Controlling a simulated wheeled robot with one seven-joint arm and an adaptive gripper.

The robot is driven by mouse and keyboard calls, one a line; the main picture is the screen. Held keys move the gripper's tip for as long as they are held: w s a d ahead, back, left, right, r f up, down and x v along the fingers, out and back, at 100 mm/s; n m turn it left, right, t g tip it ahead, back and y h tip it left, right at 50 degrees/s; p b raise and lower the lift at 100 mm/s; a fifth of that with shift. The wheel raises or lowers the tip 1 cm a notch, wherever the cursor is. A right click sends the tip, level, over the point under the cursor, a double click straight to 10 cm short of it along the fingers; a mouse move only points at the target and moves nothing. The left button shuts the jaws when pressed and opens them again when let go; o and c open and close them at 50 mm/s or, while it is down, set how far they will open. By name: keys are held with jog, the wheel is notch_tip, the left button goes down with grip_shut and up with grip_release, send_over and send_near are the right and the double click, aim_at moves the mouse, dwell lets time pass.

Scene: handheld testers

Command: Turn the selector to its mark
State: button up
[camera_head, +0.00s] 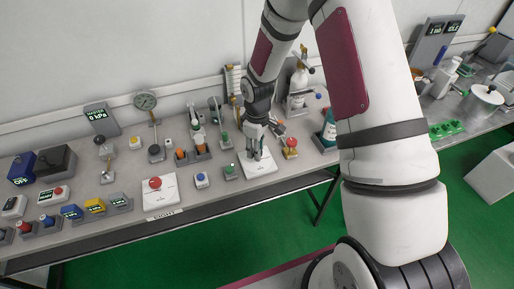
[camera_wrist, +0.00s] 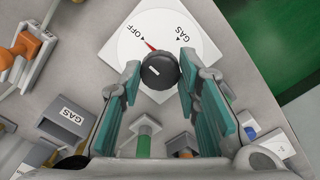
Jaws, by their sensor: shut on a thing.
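The selector is a round black knob (camera_wrist: 159,72) on a white plate (camera_wrist: 206,45) lettered OFF and GAS, each with a small black triangle. A red pointer (camera_wrist: 151,46) shows at the knob's edge on the OFF side, away from the GAS triangle. My gripper (camera_wrist: 160,66) has its teal fingers on both sides of the knob, shut on it. In the head view my gripper (camera_head: 254,156) reaches down onto the white plate (camera_head: 262,168), and the knob is mostly hidden there.
A grey block labelled GAS (camera_wrist: 68,117) stands beside the plate. The bench is crowded behind my gripper.

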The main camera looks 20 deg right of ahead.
dwell(0.3)
jog(key=o, duration=1.2)
notch_tip(320, 180, up, 12)
jog(key=s+r+m+t+h, duration=0.1)
jog(key=s+r+m+t, duration=0.15)
jog(key=s+r, duration=0.7)
jog(key=s+r+m+t, duration=0.1)
jog(key=s+r+m, duration=0.3)
jog(key=s+r, duration=0.65)
jog(key=s, duration=0.1)
jog(key=s+r+m+t, duration=0.1)
jog(key=s, duration=0.2)
jog(key=s+r+m+y, duration=0.1)
jog(key=s+r, duration=0.1)
jog(key=shift+s+d+m, duration=0.15)
jog(key=shift+m, duration=0.1)
